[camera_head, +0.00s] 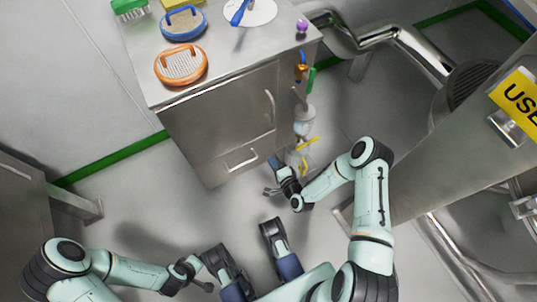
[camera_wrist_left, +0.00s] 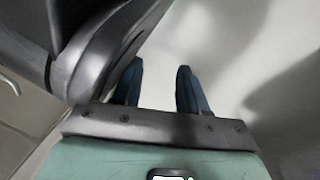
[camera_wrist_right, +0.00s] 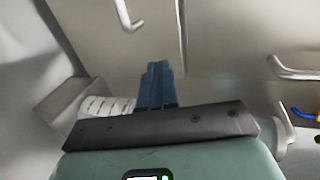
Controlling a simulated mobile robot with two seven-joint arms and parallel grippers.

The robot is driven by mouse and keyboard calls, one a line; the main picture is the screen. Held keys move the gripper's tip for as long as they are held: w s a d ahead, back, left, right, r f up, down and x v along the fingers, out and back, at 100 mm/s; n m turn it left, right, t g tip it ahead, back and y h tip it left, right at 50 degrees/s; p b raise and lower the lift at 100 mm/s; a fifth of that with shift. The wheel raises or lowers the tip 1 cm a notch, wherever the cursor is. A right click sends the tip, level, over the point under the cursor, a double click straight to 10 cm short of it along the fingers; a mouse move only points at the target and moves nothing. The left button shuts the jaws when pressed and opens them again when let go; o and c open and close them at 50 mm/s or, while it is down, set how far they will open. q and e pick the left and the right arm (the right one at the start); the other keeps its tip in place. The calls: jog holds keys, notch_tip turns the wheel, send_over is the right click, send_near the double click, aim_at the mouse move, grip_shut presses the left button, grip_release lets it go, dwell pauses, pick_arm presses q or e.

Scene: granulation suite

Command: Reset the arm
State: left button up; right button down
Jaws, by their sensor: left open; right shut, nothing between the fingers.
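My right gripper (camera_head: 272,172) is in front of the lower right part of the steel cabinet (camera_head: 220,120), beside its lower drawer handle. In the right wrist view its blue fingers (camera_wrist_right: 156,84) are together with nothing between them, and the cabinet's front and handles lie beyond. My left arm is low at the left in the head view, its gripper end partly hidden near my own body. In the left wrist view the blue fingers (camera_wrist_left: 160,88) stand apart and empty over pale floor.
On the cabinet top are an orange-rimmed round brush (camera_head: 181,66), a blue-rimmed one (camera_head: 184,24), a green brush (camera_head: 128,6) and a white disc (camera_head: 262,10) with a blue tool. Small tools hang on its right side. Steel equipment with a yellow sign (camera_head: 518,97) stands at right.

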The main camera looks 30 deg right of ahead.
pick_arm(q)
jog(key=shift+w+d+r+t+p, duration=0.2)
jog(key=shift+w+r+t+p, duration=0.3)
jog(key=shift+w+r, duration=0.8)
pick_arm(e)
jog(key=shift+v, duration=2.25)
pick_arm(q)
jog(key=shift+f, duration=0.1)
pick_arm(e)
jog(key=shift+f, duration=0.1)
